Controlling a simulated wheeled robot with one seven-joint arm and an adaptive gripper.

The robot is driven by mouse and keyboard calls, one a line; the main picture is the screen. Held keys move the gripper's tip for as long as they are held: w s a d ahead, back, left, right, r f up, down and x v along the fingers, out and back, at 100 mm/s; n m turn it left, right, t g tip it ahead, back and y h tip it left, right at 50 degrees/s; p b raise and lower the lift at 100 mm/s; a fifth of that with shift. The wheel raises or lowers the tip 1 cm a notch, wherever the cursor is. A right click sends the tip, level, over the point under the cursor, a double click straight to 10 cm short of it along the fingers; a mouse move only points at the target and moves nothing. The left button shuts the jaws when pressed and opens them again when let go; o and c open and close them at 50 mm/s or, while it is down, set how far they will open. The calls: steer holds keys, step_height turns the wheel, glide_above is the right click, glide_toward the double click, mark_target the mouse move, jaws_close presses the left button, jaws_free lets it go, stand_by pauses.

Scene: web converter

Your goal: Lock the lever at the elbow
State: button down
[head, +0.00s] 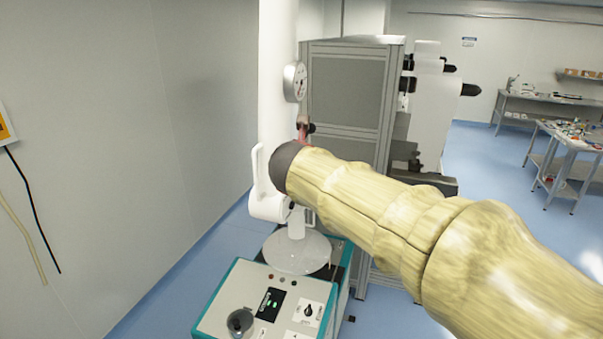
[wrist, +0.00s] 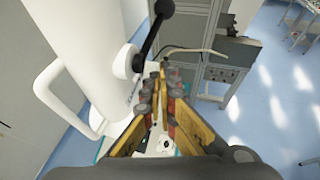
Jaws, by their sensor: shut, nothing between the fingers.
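In the wrist view a black lever (wrist: 151,35) with a rounded knob slants up and right from a white round hub (wrist: 124,62) on the thick white column (wrist: 82,58). My gripper (wrist: 155,78) is shut and empty, its fingertips close together just below and right of the hub. The fingertips look apart from the lever, but I cannot tell the depth gap. In the head view my sleeved arm reaches to the white column (head: 278,75) and hides most of the gripper. A small dark knob shows beside a red part above my wrist; I cannot tell if it is the lever's.
A white loop handle (head: 257,180) sticks out left of the column. A gauge (head: 294,82) is above. A teal-edged control box (head: 262,298) with knobs and a round white base (head: 297,252) lie below. A grey cabinet (head: 346,95) stands behind. Open floor lies right.

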steer(key=shift+s+d+r, duration=0.15)
steer(key=shift+s+r, duration=0.15)
steer(key=shift+r, duration=0.3)
steer(key=shift+s+d+r, duration=0.1)
steer(key=shift+s+r, duration=0.15)
steer(key=shift+r, duration=0.3)
